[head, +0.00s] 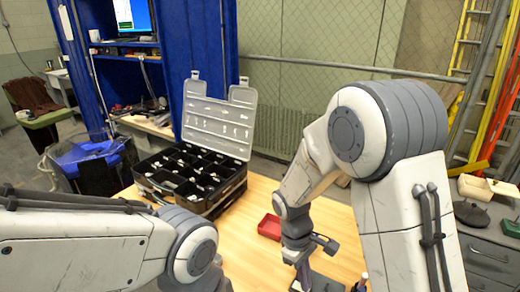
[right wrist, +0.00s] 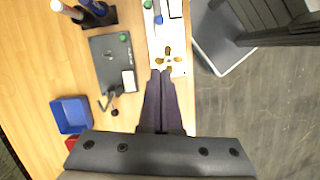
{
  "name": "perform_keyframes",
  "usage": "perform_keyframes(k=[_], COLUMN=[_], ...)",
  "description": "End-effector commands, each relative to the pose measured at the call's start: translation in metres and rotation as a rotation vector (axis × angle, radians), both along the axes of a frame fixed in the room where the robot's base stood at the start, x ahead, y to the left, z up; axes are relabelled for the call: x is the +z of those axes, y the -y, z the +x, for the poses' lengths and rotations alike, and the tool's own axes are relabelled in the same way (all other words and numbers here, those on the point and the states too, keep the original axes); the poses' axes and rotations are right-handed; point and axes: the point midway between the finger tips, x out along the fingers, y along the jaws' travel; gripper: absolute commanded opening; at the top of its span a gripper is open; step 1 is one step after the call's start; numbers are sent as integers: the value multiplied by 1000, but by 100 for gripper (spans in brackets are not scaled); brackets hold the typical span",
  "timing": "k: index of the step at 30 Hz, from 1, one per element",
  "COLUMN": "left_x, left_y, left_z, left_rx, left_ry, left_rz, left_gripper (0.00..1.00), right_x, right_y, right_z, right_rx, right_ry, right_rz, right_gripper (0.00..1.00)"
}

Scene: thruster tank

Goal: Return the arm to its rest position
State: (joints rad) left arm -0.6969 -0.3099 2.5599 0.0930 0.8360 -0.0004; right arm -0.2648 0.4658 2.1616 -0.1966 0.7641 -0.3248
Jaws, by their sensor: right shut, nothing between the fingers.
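My right arm (head: 385,130) reaches up and bends down over the wooden table. A small brass propeller-like part (right wrist: 168,60) lies on a white sheet just beyond the fingertips in the picture; the gap in height cannot be told. My left arm (head: 90,240) crosses the lower left of the head view, and its gripper is out of sight.
An open black parts case (head: 150,187) stands on the table, its clear lid up. A red bin (head: 270,227) is near the right forearm. The right wrist view shows a blue bin (right wrist: 71,115) and a dark plate (right wrist: 112,60). A grey cabinet (head: 490,258) stands right.

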Motion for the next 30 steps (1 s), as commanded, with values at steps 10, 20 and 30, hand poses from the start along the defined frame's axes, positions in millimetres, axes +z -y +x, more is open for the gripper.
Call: perform_keyframes(k=[10, 20, 30], left_x=[0, 0, 0], left_y=[0, 0, 0], left_z=[0, 0, 0], left_rx=[0, 0, 0], left_ry=[0, 0, 0], left_rz=[0, 0, 0], left_gripper=[50, 50, 50], right_x=[93, 119, 119], right_y=[-72, -88, -88], right_z=[-92, -156, -158], right_rx=[-69, -118, -122], right_ry=[166, 200, 200], right_rz=[151, 269, 273], right_gripper=[0, 0, 0])
